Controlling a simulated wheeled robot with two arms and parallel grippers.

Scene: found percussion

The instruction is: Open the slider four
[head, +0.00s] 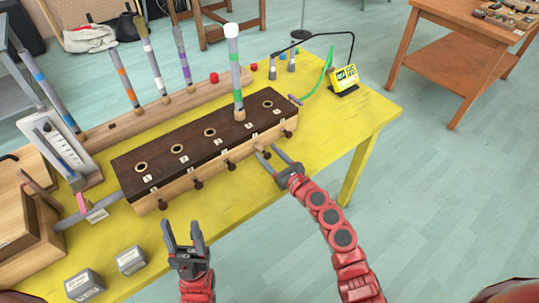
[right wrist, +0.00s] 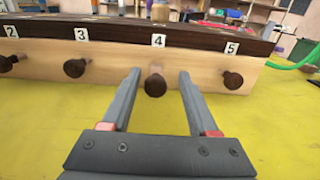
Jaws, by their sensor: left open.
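A long wooden box (head: 228,159) with a dark top and a pale front stands on the yellow table. Its front has a row of dark round knobs under numbered labels. In the right wrist view the knob of slider four (right wrist: 155,85) sits below the label 4 (right wrist: 158,41). My right gripper (head: 270,152) is open, with its fingers on either side of this knob and gaps showing on both sides. A grey tube with green bands and a white top (head: 235,75) stands upright at hole four. My left gripper (head: 182,226) is open and empty in front of the box.
Knob three (right wrist: 75,68) and knob five (right wrist: 232,80) flank knob four. Behind the box, several banded tubes stand in a wooden rail (head: 150,110). Two grey blocks (head: 130,260) lie at the front left. A yellow device (head: 344,79) stands at the right back.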

